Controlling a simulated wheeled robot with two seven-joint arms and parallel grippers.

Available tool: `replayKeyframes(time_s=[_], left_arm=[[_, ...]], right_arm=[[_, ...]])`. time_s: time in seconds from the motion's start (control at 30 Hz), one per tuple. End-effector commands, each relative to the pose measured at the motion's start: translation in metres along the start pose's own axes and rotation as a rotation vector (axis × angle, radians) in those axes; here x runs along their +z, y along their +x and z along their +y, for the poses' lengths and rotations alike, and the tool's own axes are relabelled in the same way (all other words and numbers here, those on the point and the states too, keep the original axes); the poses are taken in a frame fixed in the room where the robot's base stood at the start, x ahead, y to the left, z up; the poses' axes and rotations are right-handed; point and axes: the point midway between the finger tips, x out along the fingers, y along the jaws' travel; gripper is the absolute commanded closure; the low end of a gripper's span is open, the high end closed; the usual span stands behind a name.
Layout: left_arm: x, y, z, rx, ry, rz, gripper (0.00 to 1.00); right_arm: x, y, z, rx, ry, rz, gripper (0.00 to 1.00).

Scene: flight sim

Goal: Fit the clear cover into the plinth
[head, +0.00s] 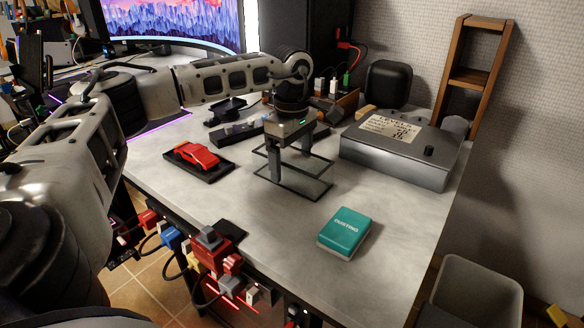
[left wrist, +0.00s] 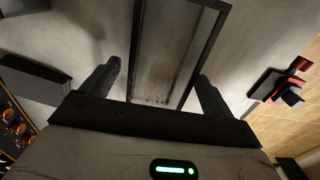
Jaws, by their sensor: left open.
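The clear cover (head: 306,182) is a see-through box with thin dark edges, standing on the grey table. The plinth (head: 214,168) is a flat black base with a red toy car (head: 196,154) on it, left of the cover. My left gripper (head: 290,164) points down at the cover, open, one finger toward each side of it. In the left wrist view the cover's dark frame (left wrist: 136,45) lies between the two open fingers (left wrist: 157,75). I cannot tell whether either finger touches it. My right gripper is not in view.
A teal box (head: 344,232) lies near the table's front edge. A grey case (head: 400,152) with a paper label stands at the back right. Dark items (head: 235,133) lie behind the plinth. A bin (head: 470,290) stands on the floor at right.

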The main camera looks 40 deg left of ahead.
Motion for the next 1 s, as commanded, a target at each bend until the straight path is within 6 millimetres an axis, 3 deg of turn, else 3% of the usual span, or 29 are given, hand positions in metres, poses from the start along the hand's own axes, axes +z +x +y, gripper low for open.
replayKeyframes(time_s=[0.13,0.4,0.6,1.0], left_arm=[[0.0,0.018,0.0,0.0,0.0,0.0,0.13],[0.0,0.021,0.0,0.0,0.0,-0.001,0.13],[0.0,0.021,0.0,0.0,0.0,-0.001,0.62],[0.0,0.015,0.0,0.002,0.0,-0.002,0.62]], right_arm=[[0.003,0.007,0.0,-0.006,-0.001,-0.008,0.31],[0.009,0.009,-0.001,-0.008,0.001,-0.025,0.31],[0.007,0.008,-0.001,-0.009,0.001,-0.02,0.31],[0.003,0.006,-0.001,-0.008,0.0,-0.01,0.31]])
